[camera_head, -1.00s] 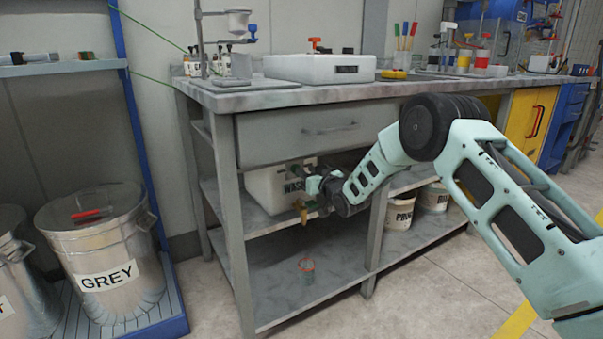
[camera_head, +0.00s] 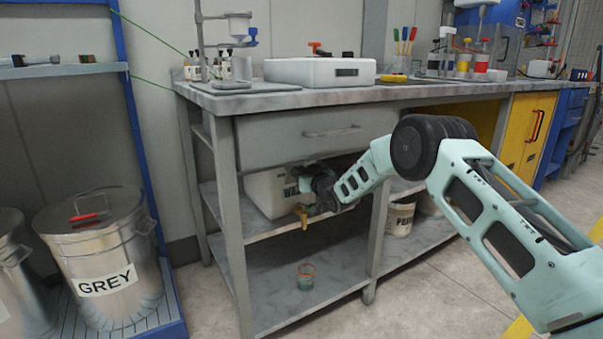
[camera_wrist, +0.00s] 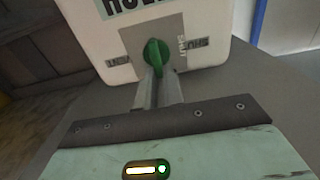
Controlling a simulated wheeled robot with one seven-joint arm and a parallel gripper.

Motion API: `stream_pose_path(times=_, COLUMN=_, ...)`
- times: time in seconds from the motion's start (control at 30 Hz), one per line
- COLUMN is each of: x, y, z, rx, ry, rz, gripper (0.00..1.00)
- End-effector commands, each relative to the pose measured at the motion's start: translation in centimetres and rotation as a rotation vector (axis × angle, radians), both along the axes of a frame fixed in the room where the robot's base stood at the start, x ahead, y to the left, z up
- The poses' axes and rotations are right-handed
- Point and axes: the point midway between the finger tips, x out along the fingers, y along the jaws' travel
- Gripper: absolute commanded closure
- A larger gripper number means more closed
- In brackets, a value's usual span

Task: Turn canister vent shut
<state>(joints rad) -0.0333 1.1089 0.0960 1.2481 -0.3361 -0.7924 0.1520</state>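The white canister (camera_head: 268,192) stands on the bench's middle shelf, its dark label partly covered by my gripper. A yellow-brown tap (camera_head: 301,215) sticks out low on its front. In the wrist view the canister (camera_wrist: 92,32) carries a grey plate with a green vent knob (camera_wrist: 155,52).
A drawer (camera_head: 300,134) sits just above the canister. A small cup (camera_head: 306,277) stands on the lower shelf (camera_head: 270,300) below the tap. A bench leg (camera_head: 376,225) and a white bucket (camera_head: 399,219) are to the right. A GREY bin (camera_head: 105,260) stands at left.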

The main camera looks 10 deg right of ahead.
Motion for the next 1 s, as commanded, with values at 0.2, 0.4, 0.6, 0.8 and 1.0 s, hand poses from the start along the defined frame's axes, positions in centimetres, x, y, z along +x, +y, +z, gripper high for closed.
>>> stream_pose_path(times=0.2, x=0.0, y=0.1, z=-0.1, rx=-0.025, ry=-0.008, rz=0.001, gripper=1.0)
stream_pose_path(times=0.4, x=-0.1, y=0.3, z=-0.1, rx=-0.113, ry=-0.036, rz=0.001, gripper=1.0)
stream_pose_path(times=0.6, x=-0.2, y=0.6, z=-0.2, rx=-0.268, ry=-0.086, rz=0.002, gripper=1.0)
stream_pose_path(times=0.8, x=-0.3, y=1.0, z=-0.3, rx=-0.449, ry=-0.146, rz=0.002, gripper=1.0)
stream_pose_path(times=1.0, x=-0.4, y=1.2, z=-0.6, rx=-0.628, ry=-0.205, rz=0.002, gripper=1.0)
